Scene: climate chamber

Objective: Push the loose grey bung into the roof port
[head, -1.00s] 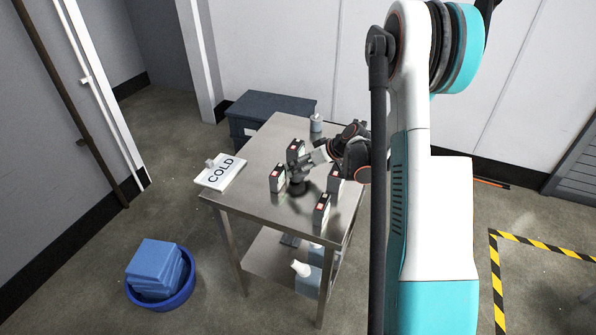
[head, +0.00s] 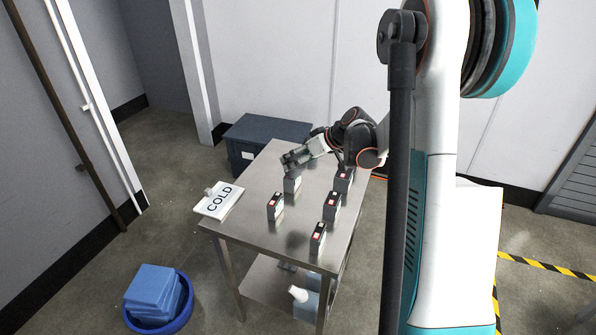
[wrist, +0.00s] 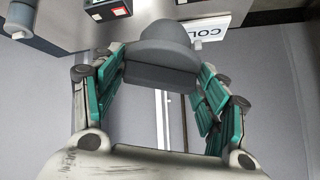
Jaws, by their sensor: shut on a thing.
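The grey bung (wrist: 165,48) is between the green-padded fingers of my gripper (wrist: 160,68) in the wrist view. It has a rounded grey top and a wider, darker block-like part towards my palm. My gripper is shut on it. In the head view my gripper (head: 287,161) is above the far left part of the steel table (head: 258,222), over a small boxed device. The bung is too small to make out clearly there. The roof port is not in view.
Several small black devices (head: 331,206) stand on the table. A dark chest (head: 268,130) stands behind. A blue tub (head: 188,313) is on the floor at left. The wrist view shows a grey bottle (wrist: 20,18).

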